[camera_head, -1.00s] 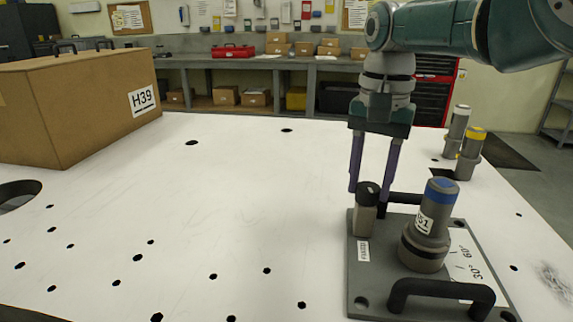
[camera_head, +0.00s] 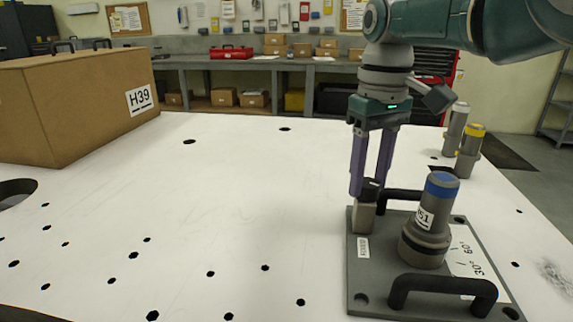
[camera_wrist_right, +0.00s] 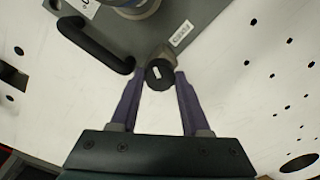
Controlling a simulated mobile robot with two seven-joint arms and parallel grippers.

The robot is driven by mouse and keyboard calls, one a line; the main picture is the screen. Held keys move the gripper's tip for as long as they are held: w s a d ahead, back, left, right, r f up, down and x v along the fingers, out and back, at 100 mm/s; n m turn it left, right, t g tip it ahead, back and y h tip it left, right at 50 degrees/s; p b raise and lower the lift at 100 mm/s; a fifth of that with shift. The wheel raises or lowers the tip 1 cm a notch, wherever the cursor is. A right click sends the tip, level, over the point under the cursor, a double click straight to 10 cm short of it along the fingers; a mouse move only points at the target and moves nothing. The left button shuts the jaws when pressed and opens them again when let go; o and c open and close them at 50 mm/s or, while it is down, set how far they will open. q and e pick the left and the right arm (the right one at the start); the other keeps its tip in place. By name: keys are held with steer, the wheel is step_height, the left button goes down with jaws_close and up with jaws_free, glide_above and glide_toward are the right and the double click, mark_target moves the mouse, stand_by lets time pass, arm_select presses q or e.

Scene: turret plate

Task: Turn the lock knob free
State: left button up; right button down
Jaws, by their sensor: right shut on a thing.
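The lock knob (camera_head: 371,186) is a black cap on a short grey post at the back-left corner of the grey turret plate (camera_head: 380,270). My right gripper (camera_head: 370,185) points down from above, its purple fingers shut on the lock knob. In the right wrist view the lock knob (camera_wrist_right: 159,74) shows a white mark on top, and the fingertips (camera_wrist_right: 159,72) lie on either side of it. The grey turret post (camera_head: 427,225) with a blue band and a "51" label stands upright, beside 30° and 60° marks. My left gripper is out of view.
A black handle (camera_head: 443,284) rises at the plate's front, and another (camera_head: 410,194) is behind the turret post. Two grey cylinders, one yellow-banded (camera_head: 469,152), stand at the back right. A cardboard box (camera_head: 75,105) is at the left. The white tabletop's middle is clear, with several holes.

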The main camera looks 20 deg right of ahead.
steer(key=n, duration=0.3)
steer(key=shift+n, duration=1.3)
steer(key=shift+c, duration=1.8)
jaws_free()
steer(key=shift+r, duration=0.1)
